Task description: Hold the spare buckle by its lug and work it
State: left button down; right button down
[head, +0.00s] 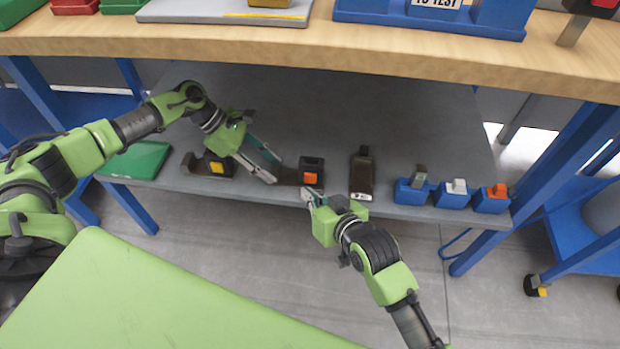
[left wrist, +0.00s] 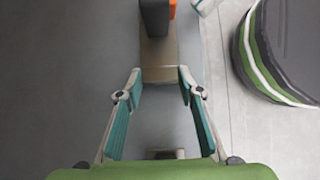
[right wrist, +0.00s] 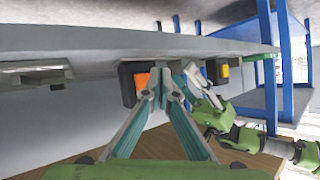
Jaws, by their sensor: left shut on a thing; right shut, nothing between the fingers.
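The spare buckle (head: 312,163) is a dark block with an orange button (head: 310,178) facing the shelf's front; its brown lug (head: 289,176) points left. My left gripper (head: 276,170) is shut on the lug. The left wrist view shows the lug (left wrist: 158,55) between its fingertips, with the dark buckle body (left wrist: 155,16) beyond. My right gripper (head: 309,192) is shut and empty, just in front of the orange button. In the right wrist view, its closed tips (right wrist: 161,72) are beside the orange button (right wrist: 142,83). I cannot tell whether they touch it.
A yellow-button buckle (head: 216,167) lies left on the grey shelf (head: 300,95), beside a green plate (head: 137,160). A dark buckle-like piece (head: 362,172) and several blue holders (head: 452,197) stand right. The wooden tabletop (head: 330,45) overhangs the shelf.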

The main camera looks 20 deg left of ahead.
jog(key=shift+s+d, duration=0.25)
jog(key=shift+s, duration=0.8)
jog(key=shift+s+d, duration=0.25)
jog(key=shift+s, duration=0.75)
pick_arm(q)
jog(key=c, duration=1.3)
grip_release()
jog(key=v, duration=1.1)
jog(key=shift+s+d+r+b, duration=0.15)
jog(key=shift+s+d, duration=0.3)
jog(key=shift+s, duration=1.85)
jog(key=shift+s+d+r+b, duration=0.1)
jog(key=shift+s+d, duration=0.35)
jog(key=shift+s, duration=1.85)
jog(key=shift+s+d+r+b, duration=0.15)
jog(key=shift+s+d, duration=0.3)
jog(key=shift+s, duration=1.85)
pick_arm(e)
jog(key=shift+f, duration=0.4)
pick_arm(q)
jog(key=shift+f, duration=0.1)
